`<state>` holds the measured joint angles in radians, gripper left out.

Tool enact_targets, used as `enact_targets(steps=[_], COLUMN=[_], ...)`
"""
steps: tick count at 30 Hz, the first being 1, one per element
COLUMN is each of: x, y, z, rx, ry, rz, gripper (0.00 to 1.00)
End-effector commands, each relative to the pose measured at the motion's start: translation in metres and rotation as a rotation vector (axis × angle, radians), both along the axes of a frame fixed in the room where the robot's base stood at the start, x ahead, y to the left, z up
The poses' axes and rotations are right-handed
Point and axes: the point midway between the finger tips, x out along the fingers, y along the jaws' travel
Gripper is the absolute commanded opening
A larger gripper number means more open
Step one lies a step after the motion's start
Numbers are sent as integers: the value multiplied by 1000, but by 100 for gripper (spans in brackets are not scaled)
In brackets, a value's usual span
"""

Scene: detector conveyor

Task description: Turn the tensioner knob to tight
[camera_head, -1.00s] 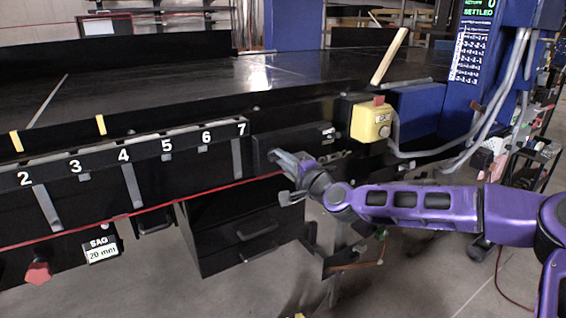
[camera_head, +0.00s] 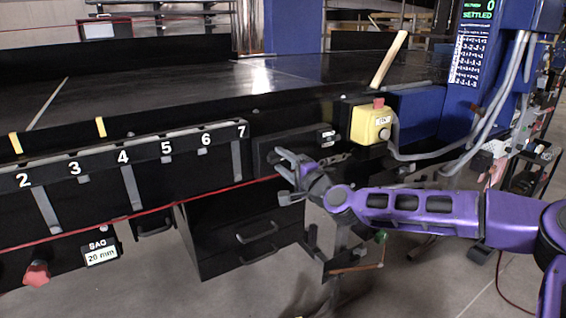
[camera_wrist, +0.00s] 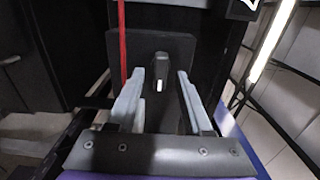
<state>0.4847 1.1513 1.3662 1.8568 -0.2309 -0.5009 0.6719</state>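A dark knob or lever (camera_wrist: 160,76) with a white mark stands out from a black plate (camera_wrist: 176,46) in the wrist view. It looks like the tensioner knob. My gripper (camera_wrist: 160,100) is open, with one pale finger on each side of the knob's line. I see no contact, but cannot judge the depth gap. In the head view my gripper (camera_head: 281,177) is open in front of the black box (camera_head: 268,146) right of the number 7. The knob cannot be made out there. A red knob (camera_head: 37,273) sits at the lower left beside a "SAG 20 mm" label (camera_head: 102,254).
A yellow box with a red button (camera_head: 371,124) is right of the gripper. Black drawers (camera_head: 240,225) are below. A display reads "SETTLED".

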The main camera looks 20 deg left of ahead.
Motion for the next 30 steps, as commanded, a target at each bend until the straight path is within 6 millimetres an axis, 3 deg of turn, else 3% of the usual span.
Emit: enact_targets(steps=[11,30], x=[-4,-87], y=[-5,-103], z=[0,0], rx=[-1,0], ry=[-2,0], rz=[0,-3], gripper=[50,50])
